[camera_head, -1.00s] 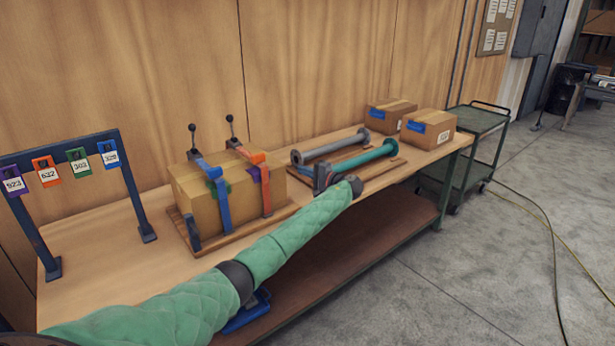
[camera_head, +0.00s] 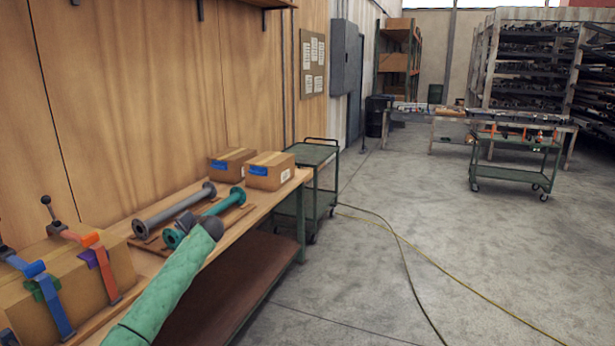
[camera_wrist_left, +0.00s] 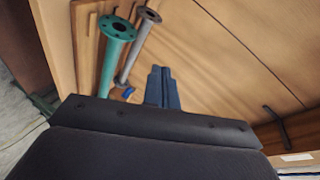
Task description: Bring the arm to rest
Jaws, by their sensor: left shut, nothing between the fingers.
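My left arm with its green padded sleeve comes in from the lower left in the head view. Its left gripper (camera_head: 187,222) is over the bench by the pipes and is partly hidden by my wrist. In the left wrist view the fingers (camera_wrist_left: 163,78) are together and empty, apart from the pipes. A green flanged pipe (camera_head: 224,203) and a grey flanged pipe (camera_head: 172,211) lie side by side on a wooden board on the bench. In the left wrist view the green pipe (camera_wrist_left: 113,62) and grey pipe (camera_wrist_left: 134,52) are left of the fingers. My right gripper is not in view.
A strapped cardboard box (camera_head: 83,277) with clamps stands at the near left of the bench. Two smaller boxes (camera_head: 232,160) (camera_head: 270,171) stand at the far end. A green cart (camera_head: 318,155) is beyond the bench. Hoses cross the open concrete floor (camera_head: 350,280).

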